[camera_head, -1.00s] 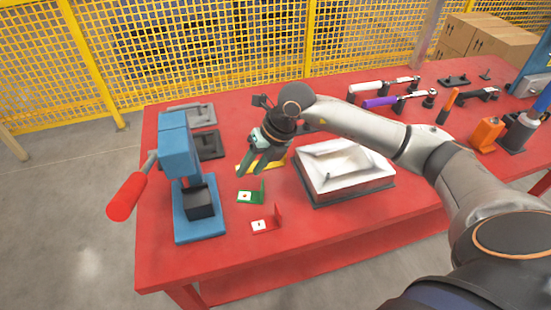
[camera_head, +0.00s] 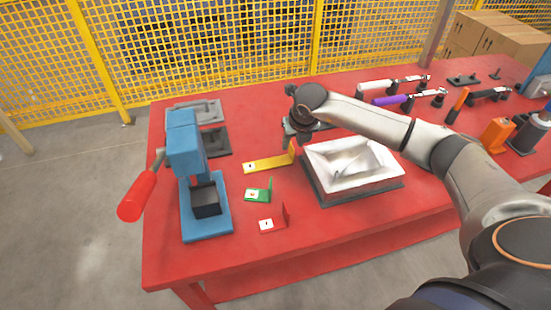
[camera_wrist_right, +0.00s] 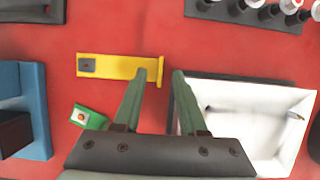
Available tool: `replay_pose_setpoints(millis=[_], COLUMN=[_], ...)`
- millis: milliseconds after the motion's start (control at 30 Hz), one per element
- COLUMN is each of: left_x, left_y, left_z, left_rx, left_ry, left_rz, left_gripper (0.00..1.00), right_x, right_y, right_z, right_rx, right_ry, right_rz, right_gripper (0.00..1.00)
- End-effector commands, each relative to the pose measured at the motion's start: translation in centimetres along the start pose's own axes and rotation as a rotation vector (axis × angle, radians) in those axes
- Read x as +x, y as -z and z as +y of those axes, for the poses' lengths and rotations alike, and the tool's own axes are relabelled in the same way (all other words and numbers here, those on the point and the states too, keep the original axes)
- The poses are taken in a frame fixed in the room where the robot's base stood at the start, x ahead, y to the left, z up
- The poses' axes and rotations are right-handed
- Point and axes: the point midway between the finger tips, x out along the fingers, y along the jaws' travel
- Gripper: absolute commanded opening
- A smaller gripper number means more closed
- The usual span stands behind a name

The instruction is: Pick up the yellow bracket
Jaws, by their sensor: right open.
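The yellow bracket (camera_head: 268,163) lies on the red table, its flat arm pointing left and its short upright tab at the right end. My right gripper (camera_head: 290,141) is by the tab end, pointing down, and is open and empty. In the right wrist view, the bracket (camera_wrist_right: 112,66) lies left of the fingers. Its tab end shows in the gap between the two green fingertips (camera_wrist_right: 159,75). I cannot tell whether the tips are at the tab's height or above it. My left gripper is not in view.
A green bracket (camera_head: 258,195) and a red bracket (camera_head: 273,222) lie nearer. A white tray-like part (camera_head: 390,187) stands close on the right. A blue press (camera_head: 184,151) with a red handle stands left. Tools lie at the back right.

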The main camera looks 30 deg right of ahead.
Motion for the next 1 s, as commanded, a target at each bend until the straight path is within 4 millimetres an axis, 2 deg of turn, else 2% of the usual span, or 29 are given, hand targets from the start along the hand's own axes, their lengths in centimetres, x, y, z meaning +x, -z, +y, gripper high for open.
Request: replay_pose_setpoints(millis=[200, 500, 867, 1000], left_x=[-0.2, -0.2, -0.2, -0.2], left_y=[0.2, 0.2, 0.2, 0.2], left_z=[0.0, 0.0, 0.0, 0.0], left_rx=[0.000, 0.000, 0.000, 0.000], left_ry=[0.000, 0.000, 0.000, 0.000], left_rz=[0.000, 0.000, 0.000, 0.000], left_gripper=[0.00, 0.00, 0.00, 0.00], right_x=[2.8, 3.3, 3.3, 3.3], right_y=[0.0, 0.0, 0.0, -0.1], right_z=[0.0, 0.0, 0.0, 0.0], right_rx=[0.000, -0.001, 0.000, 0.000], right_ry=[-0.001, -0.001, -0.001, -0.001], right_rz=[0.001, 0.000, 0.000, 0.000], right_gripper=[0.41, 0.41, 0.02, 0.00])
